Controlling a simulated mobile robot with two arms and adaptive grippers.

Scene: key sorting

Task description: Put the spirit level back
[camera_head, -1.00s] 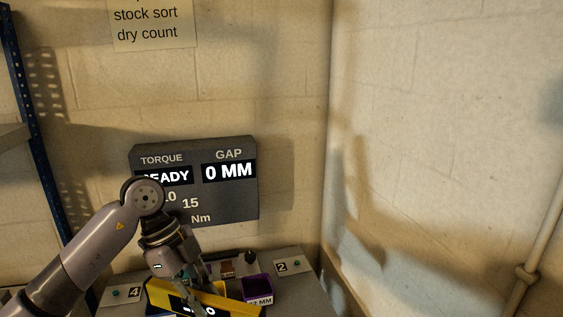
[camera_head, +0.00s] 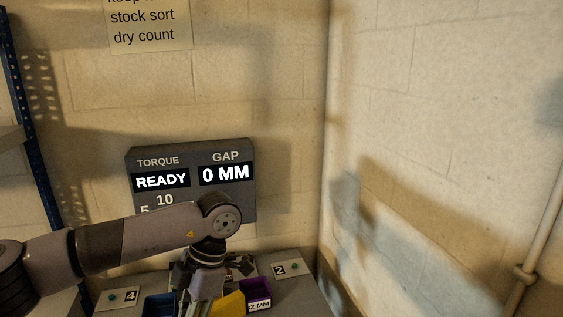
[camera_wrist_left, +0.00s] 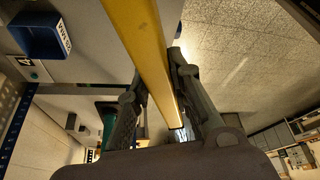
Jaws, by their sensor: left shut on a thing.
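The spirit level is a long yellow bar (camera_wrist_left: 148,55). In the left wrist view it runs from the top edge down between the fingers of my left gripper (camera_wrist_left: 155,78), which is shut on it. In the head view part of the yellow level (camera_head: 229,304) shows at the bottom edge, beside my left gripper (camera_head: 205,286), between the blue bin and the purple bin. The rest of it is cut off or hidden. I cannot tell whether it touches the bench. My right gripper is in neither view.
A blue bin (camera_head: 159,305) and a purple bin (camera_head: 258,293) flank the level on the grey bench. Cards marked 4 (camera_head: 117,298) and 2 (camera_head: 280,269) lie there too. A torque display (camera_head: 190,165) stands behind. Blue shelving (camera_head: 30,130) rises at left.

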